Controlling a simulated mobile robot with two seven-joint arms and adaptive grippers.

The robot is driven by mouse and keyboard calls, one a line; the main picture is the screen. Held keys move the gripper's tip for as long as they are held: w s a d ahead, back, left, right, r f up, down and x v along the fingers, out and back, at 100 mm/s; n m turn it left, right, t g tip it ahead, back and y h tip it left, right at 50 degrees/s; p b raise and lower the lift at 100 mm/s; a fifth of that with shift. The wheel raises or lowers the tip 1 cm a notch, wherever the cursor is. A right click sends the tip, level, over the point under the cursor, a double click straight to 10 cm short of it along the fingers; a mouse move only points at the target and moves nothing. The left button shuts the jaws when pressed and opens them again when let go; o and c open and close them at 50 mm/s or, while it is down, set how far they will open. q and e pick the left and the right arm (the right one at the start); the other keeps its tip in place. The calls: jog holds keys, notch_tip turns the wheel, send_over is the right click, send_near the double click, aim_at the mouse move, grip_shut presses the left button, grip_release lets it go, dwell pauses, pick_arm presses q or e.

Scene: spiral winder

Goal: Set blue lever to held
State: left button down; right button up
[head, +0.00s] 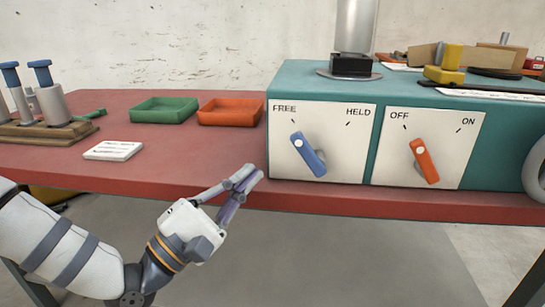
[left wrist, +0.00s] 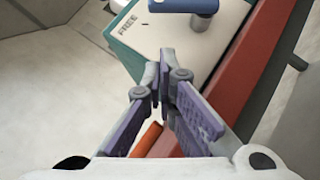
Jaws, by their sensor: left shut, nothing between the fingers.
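The blue lever (head: 308,155) is on a white panel (head: 345,130) marked FREE and HELD, on the front of the teal box. Its white-dotted upper end points up and left, toward FREE. The lever also shows cut off at the top of the left wrist view (left wrist: 185,5), beside the FREE lettering. My left gripper (head: 252,172) is in front of the red table's edge, left of the lever and apart from it. Its fingers are shut and empty; they also show in the left wrist view (left wrist: 166,62). My right gripper is not in view.
An orange lever (head: 425,161) on an OFF/ON panel (head: 458,125) is just right of the blue one. Green (head: 164,110) and orange (head: 230,112) trays and a white card (head: 113,150) lie on the red table (head: 200,155). Blocks and tools lie on the teal box (head: 300,78).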

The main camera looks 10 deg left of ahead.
aim_at(309, 155)
pick_arm(q)
jog(key=d+r, duration=0.1)
jog(key=w+d+r, duration=0.1)
jog(key=d, duration=0.1)
jog(key=d+r, duration=0.1)
jog(key=shift+w+d+p, duration=0.25)
jog(key=shift+p, duration=0.15)
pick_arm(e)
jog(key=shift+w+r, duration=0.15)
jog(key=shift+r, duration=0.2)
pick_arm(q)
jog(key=shift+w+r, duration=0.1)
jog(key=shift+r, duration=0.05)
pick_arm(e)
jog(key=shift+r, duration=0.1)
